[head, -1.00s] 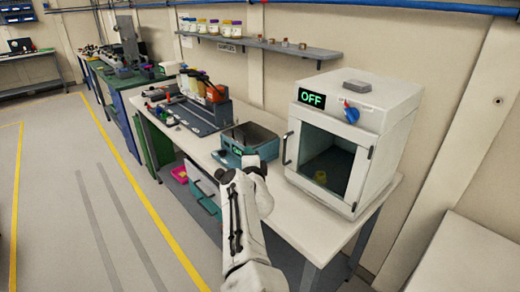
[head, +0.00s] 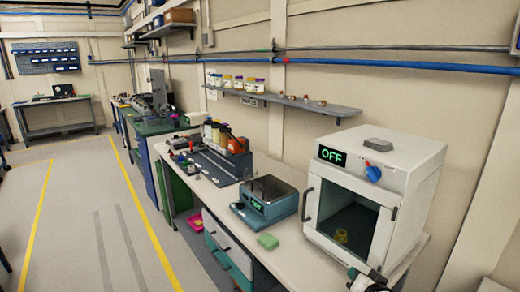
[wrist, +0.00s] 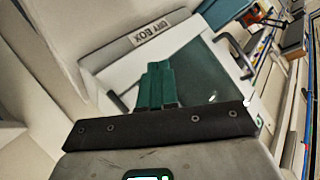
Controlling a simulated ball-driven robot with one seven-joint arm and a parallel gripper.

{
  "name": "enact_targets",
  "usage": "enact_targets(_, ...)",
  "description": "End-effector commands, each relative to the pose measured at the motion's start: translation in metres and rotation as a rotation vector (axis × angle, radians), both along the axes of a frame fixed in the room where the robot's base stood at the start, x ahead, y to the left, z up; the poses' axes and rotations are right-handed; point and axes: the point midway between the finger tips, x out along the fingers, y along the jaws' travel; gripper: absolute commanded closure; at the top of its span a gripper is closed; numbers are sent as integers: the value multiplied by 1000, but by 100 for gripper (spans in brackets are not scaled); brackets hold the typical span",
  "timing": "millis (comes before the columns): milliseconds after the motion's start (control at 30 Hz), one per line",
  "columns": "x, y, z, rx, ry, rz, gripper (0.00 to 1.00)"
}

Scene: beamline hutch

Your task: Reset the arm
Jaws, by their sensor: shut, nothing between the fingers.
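My gripper (wrist: 158,88) shows in the wrist view with its two green fingers together and nothing between them. In the head view, only a white and black part of my arm shows at the bottom edge, in front of the dry box (head: 415,165). The dry box door is shut, its display reads OFF, and a small yellow thing (head: 341,235) sits inside. The fingertips cannot be made out in the head view.
A teal device with a lit display (head: 262,208) and a green block (head: 268,241) stand on the bench (head: 290,258) left of the dry box. A rack with bottles (head: 215,165) is farther back. A wall shelf (head: 285,101) hangs above. The floor at left is clear.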

Motion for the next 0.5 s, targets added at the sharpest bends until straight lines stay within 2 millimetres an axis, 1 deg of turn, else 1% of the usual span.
enact_targets(33, -27, -12, -10, -66, 51, 21, 100)
enact_targets(67, -42, -16, -14, -105, 83, 37, 100)
enact_targets(100, -64, -20, -21, -152, 128, 59, 100)
enact_targets(167, -97, -24, -29, -216, 197, 96, 100)
enact_targets(200, -120, -25, -34, -255, 243, 120, 100)
enact_targets(267, -155, -26, -41, -306, 311, 157, 100)
enact_targets(300, -176, -25, -44, -333, 353, 182, 100)
enact_targets(367, -207, -22, -48, -365, 409, 215, 100)
enact_targets(400, -225, -20, -49, -381, 444, 235, 100)
enact_targets(467, -250, -17, -51, -402, 489, 264, 100)
enact_targets(500, -266, -15, -51, -412, 516, 281, 100)
